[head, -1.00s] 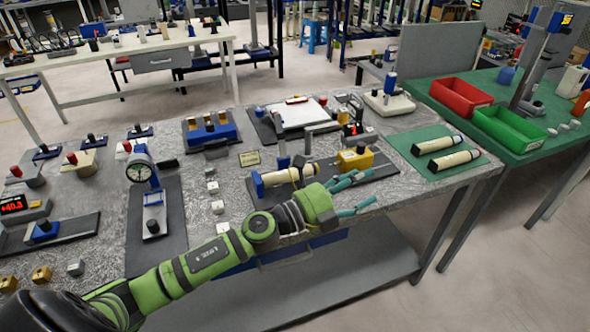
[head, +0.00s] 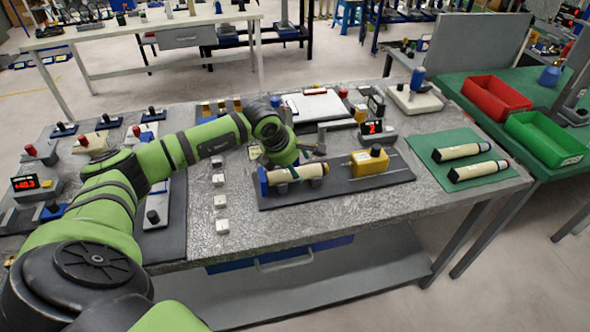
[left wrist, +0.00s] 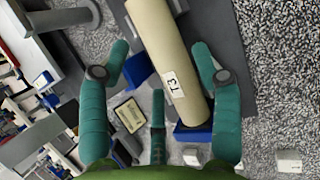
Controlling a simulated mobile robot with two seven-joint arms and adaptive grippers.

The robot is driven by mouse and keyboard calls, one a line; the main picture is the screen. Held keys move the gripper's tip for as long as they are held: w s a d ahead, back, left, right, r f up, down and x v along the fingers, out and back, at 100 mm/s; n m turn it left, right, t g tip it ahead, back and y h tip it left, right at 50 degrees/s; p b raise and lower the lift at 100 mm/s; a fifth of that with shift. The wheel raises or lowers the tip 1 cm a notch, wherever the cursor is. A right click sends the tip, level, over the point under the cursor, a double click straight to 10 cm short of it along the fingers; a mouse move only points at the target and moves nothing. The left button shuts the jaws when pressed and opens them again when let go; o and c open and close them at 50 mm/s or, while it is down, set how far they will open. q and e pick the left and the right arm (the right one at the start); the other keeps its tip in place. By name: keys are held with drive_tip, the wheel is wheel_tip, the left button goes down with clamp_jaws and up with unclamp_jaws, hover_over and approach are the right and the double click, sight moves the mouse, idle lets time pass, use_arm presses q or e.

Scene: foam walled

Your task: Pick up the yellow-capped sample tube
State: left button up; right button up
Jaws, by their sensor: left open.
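My left gripper (head: 306,152) is just behind and above this tube. Its teal fingers (left wrist: 160,60) are spread open on both sides of the tube, not closed on it. Two more cream tubes (head: 461,151) (head: 478,171) with dark ends lie on a green mat (head: 436,168). My right gripper is not in view.
A yellow block (head: 369,162) stands on the same board, right of the tube. Behind are a red-display device (head: 373,128) and a white board (head: 318,106). Several white cubes (head: 221,202) line the board's left side. Red (head: 497,95) and green (head: 546,139) bins stand at right.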

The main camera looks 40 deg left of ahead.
use_arm(q)
drive_tip(key=shift+x, duration=1.4)
drive_tip(key=shift+r, duration=0.1)
drive_tip(key=c, duration=1.3)
drive_tip(key=shift+r, duration=0.1)
